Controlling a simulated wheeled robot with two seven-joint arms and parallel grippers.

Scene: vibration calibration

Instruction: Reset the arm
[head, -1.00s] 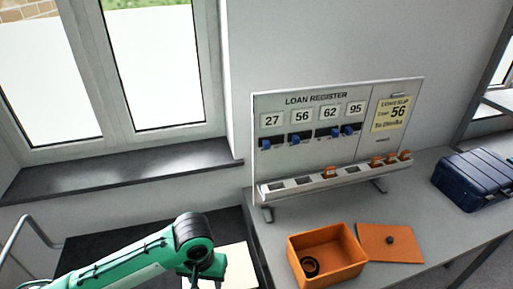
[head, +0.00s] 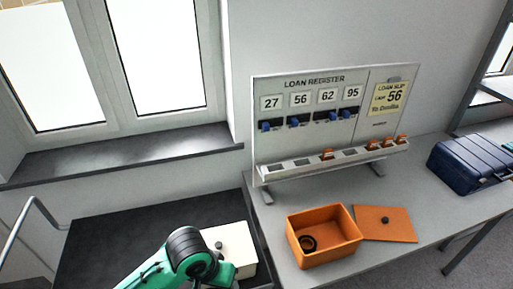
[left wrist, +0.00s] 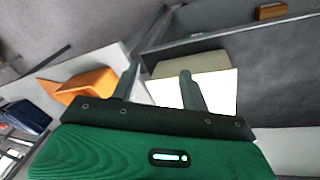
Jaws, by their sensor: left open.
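My left arm comes in from the bottom left of the head view, over the dark surface, with its gripper out of sight below the frame edge. In the left wrist view my left gripper (left wrist: 160,88) is open, its two fingers apart with nothing between them. Beyond the fingers is a cream box with a dark knob (head: 232,248), which also shows in the left wrist view (left wrist: 215,85). My right gripper is not in either view.
A loan register board (head: 290,85) stands on the grey table. A dark blue case (head: 470,165) sits at the right.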

